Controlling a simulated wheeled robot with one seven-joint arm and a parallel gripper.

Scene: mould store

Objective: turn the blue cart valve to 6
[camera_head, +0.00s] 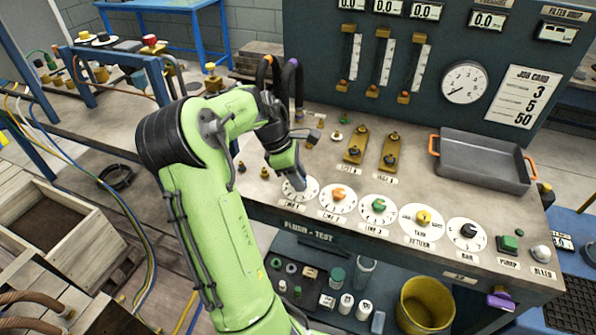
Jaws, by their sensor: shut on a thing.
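My green arm reaches over the bench, and my gripper (298,176) points down at the leftmost round white dial (291,195) of the front row. The gripper is shut on the knob at this dial's centre, which I take to be the blue cart valve. The jaws hide nearly all of the knob, so its pointer and the number it faces cannot be read. The dial's label below is too small to read surely.
To the right stand dials with an orange knob (338,196), a green knob (378,205), a yellow knob (423,217) and a black knob (468,230). A grey tray (484,160) with orange handles lies behind. A job card (523,97) reads 3, 5, 50.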

